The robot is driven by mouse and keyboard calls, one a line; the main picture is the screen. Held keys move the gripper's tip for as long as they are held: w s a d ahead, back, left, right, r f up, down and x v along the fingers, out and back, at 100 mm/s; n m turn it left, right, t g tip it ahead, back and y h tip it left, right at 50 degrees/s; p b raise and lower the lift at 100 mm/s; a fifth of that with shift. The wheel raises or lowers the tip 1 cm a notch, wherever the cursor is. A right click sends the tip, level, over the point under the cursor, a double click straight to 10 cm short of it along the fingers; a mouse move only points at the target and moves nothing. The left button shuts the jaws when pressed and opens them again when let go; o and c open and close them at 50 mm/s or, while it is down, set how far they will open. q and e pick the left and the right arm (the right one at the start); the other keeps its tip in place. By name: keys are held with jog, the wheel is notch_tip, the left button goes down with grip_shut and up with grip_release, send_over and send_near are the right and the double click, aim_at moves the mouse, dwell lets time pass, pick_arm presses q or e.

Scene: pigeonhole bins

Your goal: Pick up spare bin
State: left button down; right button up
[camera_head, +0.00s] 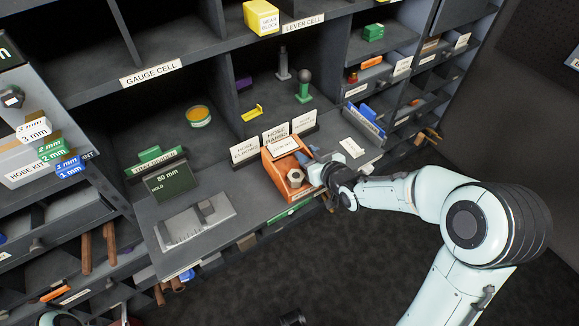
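An orange open bin (273,173), which looks like the spare bin, stands on the grey counter below the hose signs. It has a white label near its back and holds a pale hex nut (295,177). My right gripper (310,170) is at the bin's right side, with its grey fingers at or over the right wall. The fingers overlap the wall in this view, so I cannot tell whether they touch it or are shut on it. The gripper hides part of that wall. My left gripper is not in view.
A blue bin (362,122) is to the right. Dark shelf dividers rise behind; open floor lies in front.

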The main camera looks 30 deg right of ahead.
grip_shut()
jog(key=shift+r, duration=0.15)
notch_tip(320, 180, up, 20)
jog(key=p, duration=0.7)
jog(key=shift+c, duration=2.4)
grip_release()
grip_shut()
